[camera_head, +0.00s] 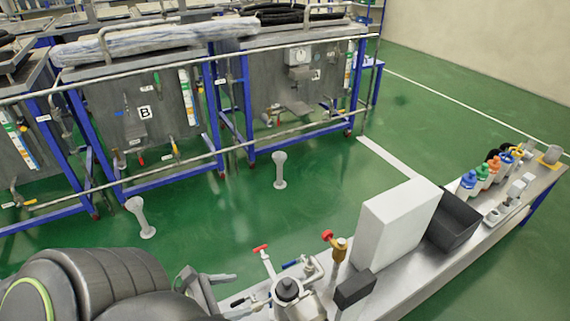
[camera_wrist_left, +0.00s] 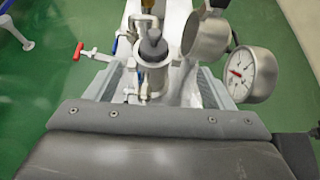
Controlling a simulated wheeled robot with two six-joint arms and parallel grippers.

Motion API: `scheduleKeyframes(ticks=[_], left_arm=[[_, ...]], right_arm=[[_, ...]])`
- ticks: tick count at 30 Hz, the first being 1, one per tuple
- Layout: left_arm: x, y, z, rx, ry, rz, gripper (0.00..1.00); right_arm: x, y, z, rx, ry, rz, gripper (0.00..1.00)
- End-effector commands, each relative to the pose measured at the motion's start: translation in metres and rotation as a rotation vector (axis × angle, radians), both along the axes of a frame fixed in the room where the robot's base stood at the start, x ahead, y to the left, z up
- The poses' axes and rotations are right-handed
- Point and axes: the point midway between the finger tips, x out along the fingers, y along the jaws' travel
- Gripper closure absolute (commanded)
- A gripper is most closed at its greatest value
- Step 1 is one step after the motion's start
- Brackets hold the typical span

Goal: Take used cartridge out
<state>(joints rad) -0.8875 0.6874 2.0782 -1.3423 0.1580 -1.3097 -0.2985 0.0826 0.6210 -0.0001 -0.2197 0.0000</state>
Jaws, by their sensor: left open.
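A metal housing (camera_head: 290,304) stands on the bench at the bottom centre of the head view, with a dark rounded top, apparently the used cartridge (camera_head: 287,285), showing in its mouth. In the left wrist view the housing (camera_wrist_left: 153,80) lies between the fingers' lines, with the dark cartridge top (camera_wrist_left: 153,45) upright in it. My left gripper (camera_head: 225,292) is open and empty, just left of the housing. In the left wrist view its fingers (camera_wrist_left: 165,88) are spread to either side. I cannot tell how far above the housing they are. My right gripper is not in view.
A red-handled valve (camera_head: 262,249) and a brass fitting with a red knob (camera_head: 338,246) stand close by. A round metal cup (camera_wrist_left: 205,36) and a dial gauge (camera_wrist_left: 250,75) are right of the housing. A white box (camera_head: 395,225) and dark bin (camera_head: 455,220) occupy the bench.

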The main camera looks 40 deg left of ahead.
Motion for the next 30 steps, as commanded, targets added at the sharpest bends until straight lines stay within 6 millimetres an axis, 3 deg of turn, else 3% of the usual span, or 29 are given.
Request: scheduleKeyframes(ticks=[3, 8, 16, 24, 30], left_arm=[[0.0, 0.0, -0.012, 0.0, 0.0, 0.0, 0.24], [0.009, -0.001, -0.012, 0.0, -0.005, 0.003, 0.24], [0.043, -0.012, -0.03, -0.004, -0.004, 0.004, 0.24], [0.083, -0.024, -0.056, -0.003, -0.003, 0.002, 0.24], [0.101, -0.029, -0.068, -0.002, 0.0, 0.001, 0.24]], right_arm=[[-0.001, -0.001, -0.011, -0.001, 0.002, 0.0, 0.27], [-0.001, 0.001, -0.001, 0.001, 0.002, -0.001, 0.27], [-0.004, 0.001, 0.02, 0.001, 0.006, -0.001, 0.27], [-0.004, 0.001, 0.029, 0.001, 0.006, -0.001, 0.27], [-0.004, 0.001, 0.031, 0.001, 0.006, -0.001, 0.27]])
